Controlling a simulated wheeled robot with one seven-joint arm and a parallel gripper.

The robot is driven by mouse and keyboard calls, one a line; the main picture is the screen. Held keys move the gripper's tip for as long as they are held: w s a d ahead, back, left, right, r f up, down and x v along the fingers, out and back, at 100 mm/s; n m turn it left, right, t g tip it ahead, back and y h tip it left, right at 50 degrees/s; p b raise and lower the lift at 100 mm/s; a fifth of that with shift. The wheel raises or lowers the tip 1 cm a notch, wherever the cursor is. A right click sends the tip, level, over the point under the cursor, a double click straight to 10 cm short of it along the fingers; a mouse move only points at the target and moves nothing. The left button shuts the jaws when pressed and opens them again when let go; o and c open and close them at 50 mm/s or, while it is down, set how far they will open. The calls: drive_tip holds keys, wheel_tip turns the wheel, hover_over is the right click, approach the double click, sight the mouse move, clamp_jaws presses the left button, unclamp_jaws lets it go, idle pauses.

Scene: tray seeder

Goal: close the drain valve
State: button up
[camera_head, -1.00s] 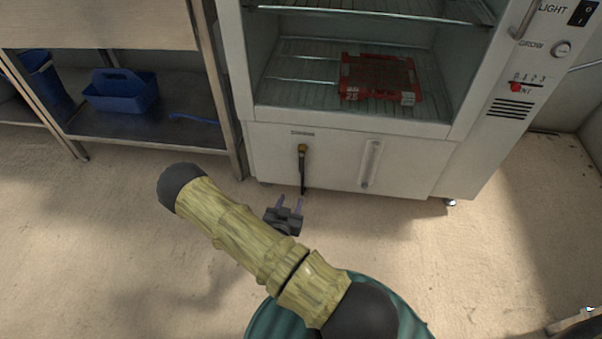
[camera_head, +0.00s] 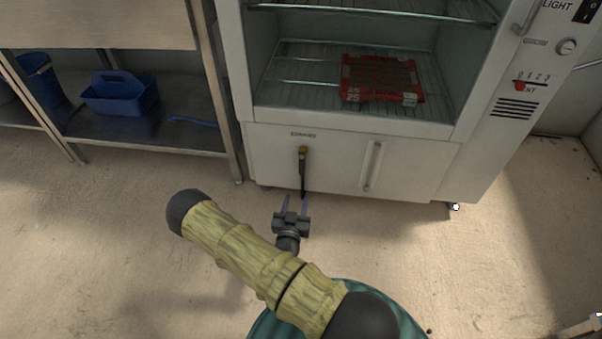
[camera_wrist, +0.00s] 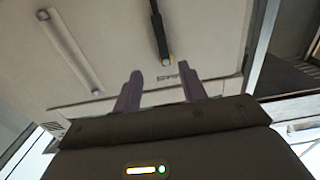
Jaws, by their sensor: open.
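The drain valve (camera_head: 302,153) is on the lower front panel of the white cabinet, below a small dark label. It has a brass-coloured body and a dark handle that hangs straight down. In the wrist view the valve handle (camera_wrist: 159,32) shows beyond the fingers, with its tip at the top edge. My gripper (camera_head: 295,200) is open and empty, just in front of and below the handle, its two purple fingers pointing at the panel. In the wrist view the gripper (camera_wrist: 160,88) has the handle roughly between and past its fingertips, with no contact visible.
The cabinet (camera_head: 415,165) has an upright bar (camera_head: 372,165) right of the valve. A red tray (camera_head: 380,80) lies on a wire shelf above. A steel bench (camera_head: 150,140) stands left with a blue caddy (camera_head: 120,95). The floor in front is clear.

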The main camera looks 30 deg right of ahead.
sight(302, 166)
drive_tip(key=b+x, duration=0.5)
drive_tip(key=x, duration=0.8)
drive_tip(key=shift+a+f+b, duration=0.1)
drive_tip(key=shift+f+b, duration=0.05)
drive_tip(key=shift+b, duration=0.15)
drive_tip(key=shift+w, duration=0.4)
drive_tip(key=shift+c, duration=0.4)
clamp_jaws()
